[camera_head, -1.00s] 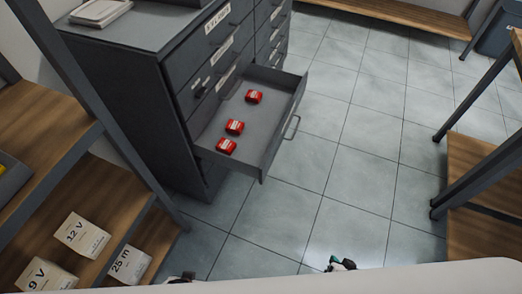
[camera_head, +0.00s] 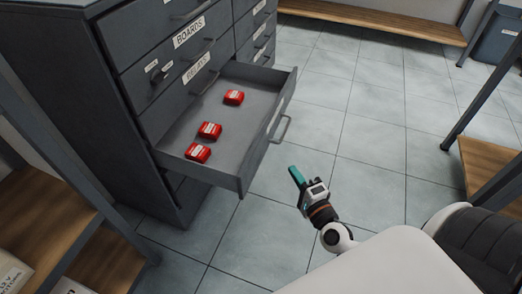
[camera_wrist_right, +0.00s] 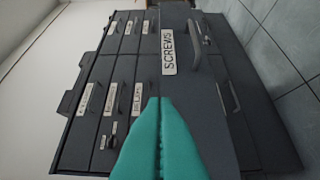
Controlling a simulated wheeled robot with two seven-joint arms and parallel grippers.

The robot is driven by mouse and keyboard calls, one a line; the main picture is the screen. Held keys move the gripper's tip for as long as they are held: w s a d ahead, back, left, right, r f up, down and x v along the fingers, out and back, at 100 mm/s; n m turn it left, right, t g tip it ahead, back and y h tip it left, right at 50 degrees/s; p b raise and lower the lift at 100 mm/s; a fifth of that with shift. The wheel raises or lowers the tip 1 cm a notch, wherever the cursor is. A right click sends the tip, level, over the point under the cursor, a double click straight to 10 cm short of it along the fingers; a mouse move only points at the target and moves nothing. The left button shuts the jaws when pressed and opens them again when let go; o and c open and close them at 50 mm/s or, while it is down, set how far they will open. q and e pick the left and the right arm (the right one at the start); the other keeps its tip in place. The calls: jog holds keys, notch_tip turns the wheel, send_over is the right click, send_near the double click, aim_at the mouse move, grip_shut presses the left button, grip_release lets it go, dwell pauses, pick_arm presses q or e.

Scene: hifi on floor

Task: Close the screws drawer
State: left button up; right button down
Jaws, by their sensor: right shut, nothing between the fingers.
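The screws drawer (camera_head: 240,182) stands pulled out from the dark grey cabinet (camera_head: 60,62) in the head view. Its front faces right, with a bar handle (camera_head: 282,130), and several red packs lie inside, one being a red pack (camera_head: 198,153). In the right wrist view its front (camera_wrist_right: 178,90) carries a SCREWS label (camera_wrist_right: 167,53) and the handle (camera_wrist_right: 194,45). My right gripper (camera_head: 293,172), with teal fingers, is shut and empty, apart from the drawer, just right of and below the handle in the head view. Its fingertips (camera_wrist_right: 159,100) point toward the drawer front. My left gripper is out of view.
The other cabinet drawers look shut, including one labelled BOARDS (camera_head: 188,32). A wooden shelf rack (camera_head: 105,265) stands at lower left. Another wooden rack (camera_head: 490,165) stands at right, and a bin (camera_head: 497,42) at upper right. Tiled floor (camera_head: 375,150) is clear between.

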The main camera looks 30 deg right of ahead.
send_near(261, 138)
jog(key=w+d, duration=0.3)
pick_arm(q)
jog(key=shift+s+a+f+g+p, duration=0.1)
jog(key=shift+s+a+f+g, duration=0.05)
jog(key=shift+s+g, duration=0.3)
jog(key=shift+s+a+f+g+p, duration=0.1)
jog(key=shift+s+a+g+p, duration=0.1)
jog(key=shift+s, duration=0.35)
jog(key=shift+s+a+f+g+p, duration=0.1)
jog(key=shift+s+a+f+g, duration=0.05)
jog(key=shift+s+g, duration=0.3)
pick_arm(e)
jog(key=shift+w+a, duration=1.1)
jog(key=shift+w, duration=0.35)
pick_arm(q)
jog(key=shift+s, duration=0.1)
pick_arm(e)
jog(key=shift+w, duration=0.1)
